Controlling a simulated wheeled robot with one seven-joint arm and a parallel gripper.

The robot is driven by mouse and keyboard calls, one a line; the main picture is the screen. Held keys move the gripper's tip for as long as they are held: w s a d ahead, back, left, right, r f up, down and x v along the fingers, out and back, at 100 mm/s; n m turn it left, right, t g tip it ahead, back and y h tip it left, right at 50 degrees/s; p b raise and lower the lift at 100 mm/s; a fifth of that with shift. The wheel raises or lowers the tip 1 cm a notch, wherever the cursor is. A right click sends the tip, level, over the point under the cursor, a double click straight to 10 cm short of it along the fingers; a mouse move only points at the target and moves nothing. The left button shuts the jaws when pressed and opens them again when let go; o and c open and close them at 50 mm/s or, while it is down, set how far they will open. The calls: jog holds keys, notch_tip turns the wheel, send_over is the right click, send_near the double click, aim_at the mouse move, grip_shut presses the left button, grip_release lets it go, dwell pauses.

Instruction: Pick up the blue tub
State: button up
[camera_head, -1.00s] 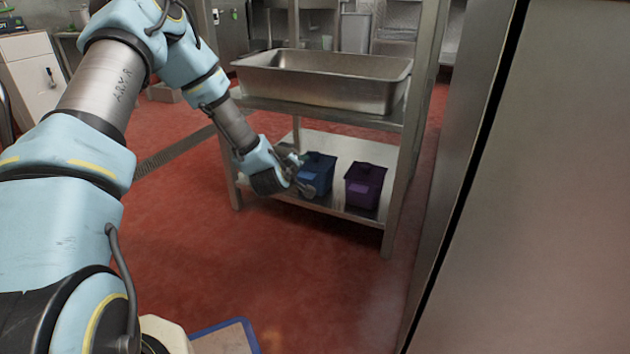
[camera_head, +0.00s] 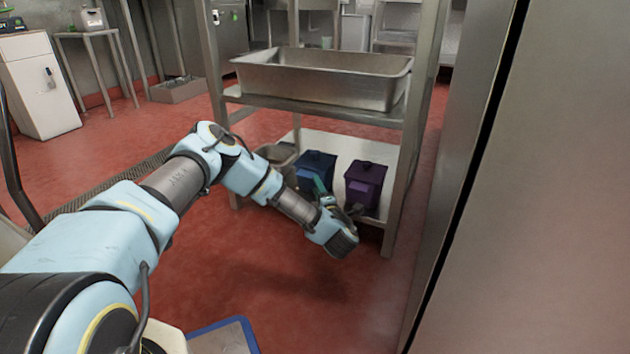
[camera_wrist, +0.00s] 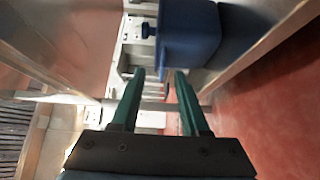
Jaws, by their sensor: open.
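The blue tub (camera_head: 317,164) stands upright on the lower shelf of the metal rack, with a knobbed lid. My gripper (camera_head: 337,197) is in front of the shelf, low, near the gap between the blue tub and the purple tub. In the wrist view the green fingers of my gripper (camera_wrist: 160,74) are apart with nothing between them. There the blue tub (camera_wrist: 190,42) lies beyond the fingertips, toward the top of the picture, with its knob to the left. In the head view my gripper covers part of the tub's lower front.
A purple tub (camera_head: 364,186) stands right of the blue tub. A grey container (camera_head: 276,153) is on its left. The upper shelf holds a large metal pan (camera_head: 320,82). Rack posts (camera_head: 410,150) flank the shelf. The red floor (camera_head: 270,275) in front is clear.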

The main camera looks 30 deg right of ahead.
jog(key=b+x, duration=0.1)
jog(key=x, duration=0.1)
jog(key=b+x, duration=0.1)
jog(key=x, duration=0.1)
jog(key=f+b+x, duration=0.1)
jog(key=b+x, duration=0.1)
jog(key=shift+a, duration=0.1)
jog(key=shift+w+r, duration=0.15)
jog(key=shift+w, duration=0.15)
grip_shut()
jog(key=shift+r, duration=0.1)
dwell(1.1)
